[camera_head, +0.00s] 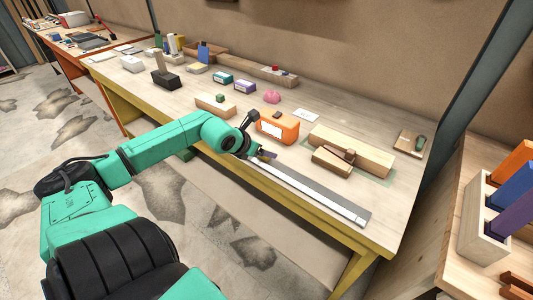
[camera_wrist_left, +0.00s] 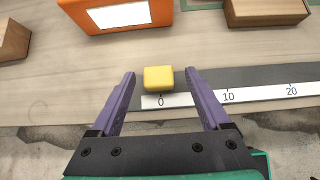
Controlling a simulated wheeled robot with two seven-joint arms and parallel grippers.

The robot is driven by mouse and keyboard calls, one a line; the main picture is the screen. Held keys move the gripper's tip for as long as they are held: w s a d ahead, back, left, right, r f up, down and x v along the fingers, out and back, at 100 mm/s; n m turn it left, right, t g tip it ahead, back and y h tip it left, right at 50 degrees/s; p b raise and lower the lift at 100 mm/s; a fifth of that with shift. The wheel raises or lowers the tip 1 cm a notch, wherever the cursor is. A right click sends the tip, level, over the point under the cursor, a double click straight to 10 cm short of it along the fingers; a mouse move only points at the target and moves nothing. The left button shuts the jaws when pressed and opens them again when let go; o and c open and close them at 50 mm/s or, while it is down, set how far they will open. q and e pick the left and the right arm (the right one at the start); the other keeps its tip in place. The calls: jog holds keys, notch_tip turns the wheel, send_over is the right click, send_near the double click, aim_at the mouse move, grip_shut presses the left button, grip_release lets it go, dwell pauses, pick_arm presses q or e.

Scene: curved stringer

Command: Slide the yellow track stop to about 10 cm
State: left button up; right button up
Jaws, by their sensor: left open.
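The yellow track stop (camera_wrist_left: 158,78) sits on the dark grey track, just behind the 0 mark of the white scale (camera_wrist_left: 190,99). My left gripper (camera_wrist_left: 160,76) is open, with one purple finger on each side of the stop and a visible gap to each. The scale runs right from 0 past 10 and 20. In the head view the track (camera_head: 312,190) lies along the table's front edge, and my left gripper (camera_head: 264,156) is at its left end. The stop is hard to make out there. My right gripper is not in view.
An orange box (camera_head: 278,128) with a white label stands just behind the track's left end. Wooden blocks (camera_head: 355,148) lie behind its middle. Several small objects stand farther left on the table. The track right of the stop looks clear.

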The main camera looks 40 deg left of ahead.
pick_arm(q)
jog(key=shift+w+a+f, duration=0.25)
jog(key=shift+w+f, duration=0.35)
jog(key=shift+f, duration=0.1)
jog(key=shift+w+d+f, duration=0.1)
jog(key=shift+w+f, duration=0.2)
jog(key=shift+c, duration=0.3)
grip_shut()
dwell(0.5)
